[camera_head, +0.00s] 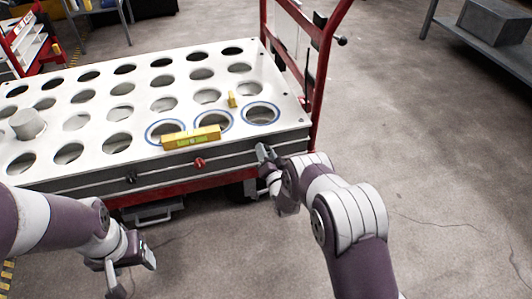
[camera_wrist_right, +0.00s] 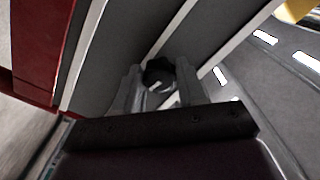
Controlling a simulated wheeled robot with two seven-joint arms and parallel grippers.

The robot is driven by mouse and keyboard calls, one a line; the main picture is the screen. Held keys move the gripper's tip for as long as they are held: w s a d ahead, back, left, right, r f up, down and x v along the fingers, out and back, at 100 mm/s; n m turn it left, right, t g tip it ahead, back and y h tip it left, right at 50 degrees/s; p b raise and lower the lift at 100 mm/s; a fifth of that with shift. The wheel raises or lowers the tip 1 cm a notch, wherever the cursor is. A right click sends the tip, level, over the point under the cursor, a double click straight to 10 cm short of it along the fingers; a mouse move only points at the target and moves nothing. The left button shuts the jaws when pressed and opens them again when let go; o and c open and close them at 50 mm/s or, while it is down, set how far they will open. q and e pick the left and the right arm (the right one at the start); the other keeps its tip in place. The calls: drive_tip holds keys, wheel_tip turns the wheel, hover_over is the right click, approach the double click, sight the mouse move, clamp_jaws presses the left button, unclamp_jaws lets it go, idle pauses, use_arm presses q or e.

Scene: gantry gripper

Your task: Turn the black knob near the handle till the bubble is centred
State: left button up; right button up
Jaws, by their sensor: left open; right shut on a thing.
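A white cart top with rows of round holes (camera_head: 180,62) fills the left and middle of the head view. A yellow spirit level (camera_head: 190,138) lies along its front edge, and a smaller yellow level (camera_head: 232,99) sits further back; neither bubble can be made out. My right gripper (camera_head: 263,154) is at the front right corner, near the red handle (camera_head: 322,70). In the right wrist view it (camera_wrist_right: 160,88) is shut on a black knob (camera_wrist_right: 158,71) on the cart's grey side. My left gripper (camera_head: 135,268) is open and empty, low in front of the cart.
A red knob (camera_head: 199,163) and another black knob (camera_head: 131,179) stick out of the cart's front side. A grey cylinder (camera_head: 27,124) stands on the top at left. Three holes near the front right have blue rings.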

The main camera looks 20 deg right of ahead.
drive_tip(key=shift+s+f, duration=0.1)
drive_tip(key=shift+f, duration=0.05)
drive_tip(key=o, duration=1)
drive_tip(key=shift+o, duration=0.2)
drive_tip(key=s+p, duration=0.6)
drive_tip(key=s, duration=0.6)
drive_tip(key=shift+s+d, duration=0.25)
drive_tip(key=shift+s, duration=0.05)
